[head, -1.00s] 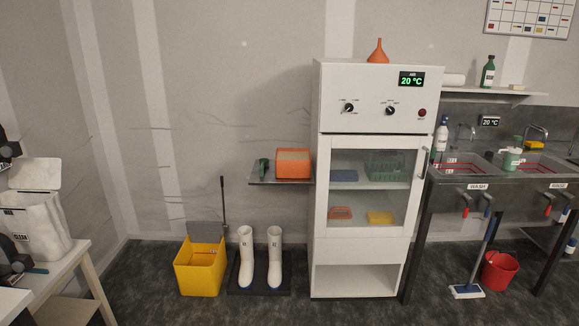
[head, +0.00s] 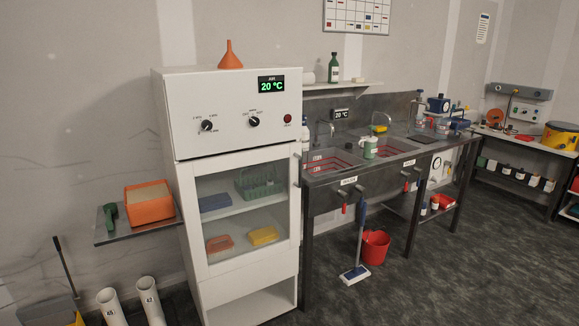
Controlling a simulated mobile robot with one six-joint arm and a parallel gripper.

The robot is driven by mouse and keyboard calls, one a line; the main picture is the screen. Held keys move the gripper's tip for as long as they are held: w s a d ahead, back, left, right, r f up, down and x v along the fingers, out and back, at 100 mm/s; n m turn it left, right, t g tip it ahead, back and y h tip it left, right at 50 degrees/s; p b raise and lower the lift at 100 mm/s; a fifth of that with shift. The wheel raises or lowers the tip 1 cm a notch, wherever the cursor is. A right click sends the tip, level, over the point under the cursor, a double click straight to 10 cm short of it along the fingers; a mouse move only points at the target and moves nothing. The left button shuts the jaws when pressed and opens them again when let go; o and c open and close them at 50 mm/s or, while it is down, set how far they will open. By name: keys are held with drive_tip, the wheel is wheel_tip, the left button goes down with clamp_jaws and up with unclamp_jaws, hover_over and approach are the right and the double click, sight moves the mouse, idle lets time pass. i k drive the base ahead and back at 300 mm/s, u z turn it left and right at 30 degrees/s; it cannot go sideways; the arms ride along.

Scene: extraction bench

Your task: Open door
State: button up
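A tall white cabinet (head: 183,224) stands against the wall, left of centre in the head view. Its glass-paned door (head: 284,234) has a white frame and looks shut. A handle (head: 296,170) shows at the door's upper right edge. Behind the glass, two shelves hold a blue item, a green rack, an orange item and a yellow item. The panel above the door has two black knobs, a red button and a display reading 20 °C. My gripper is not in the picture.
A sink bench (head: 335,195) stands close on the cabinet's right. A side shelf (head: 117,235) with an orange box (head: 150,208) juts out left. Floor at right is open.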

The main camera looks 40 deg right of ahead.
sight(186, 171)
drive_tip(key=z, duration=0.1)
drive_tip(key=i, duration=0.9)
drive_tip(key=z, duration=0.05)
